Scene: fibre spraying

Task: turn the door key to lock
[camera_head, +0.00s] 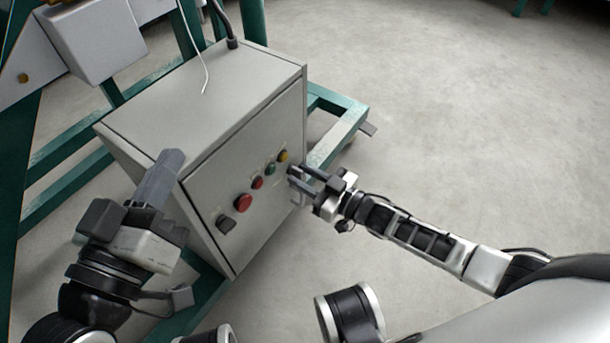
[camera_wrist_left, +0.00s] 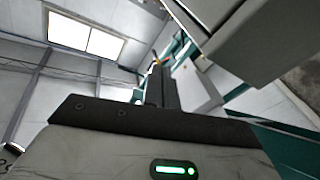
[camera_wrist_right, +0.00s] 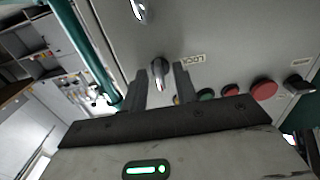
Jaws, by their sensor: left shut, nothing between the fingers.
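The door key or key-like metal knob (camera_wrist_right: 158,72) is on the grey cabinet door (camera_wrist_right: 180,30), beside a small label. In the head view it is mostly hidden by my right gripper (camera_head: 295,176), at the door's right edge. In the right wrist view my right gripper (camera_wrist_right: 160,80) is open, with one finger on each side of the knob. A gap shows beside the knob; I cannot tell whether a finger touches it. My left gripper (camera_head: 172,160) is shut and empty, in front of the cabinet's left side. It also shows shut in the left wrist view (camera_wrist_left: 160,75).
The door carries a black switch (camera_head: 226,223), a large red button (camera_head: 243,202), and smaller red (camera_head: 257,182), green (camera_head: 270,168) and yellow (camera_head: 283,156) buttons. A green frame (camera_head: 335,140) surrounds the cabinet. The floor right is clear.

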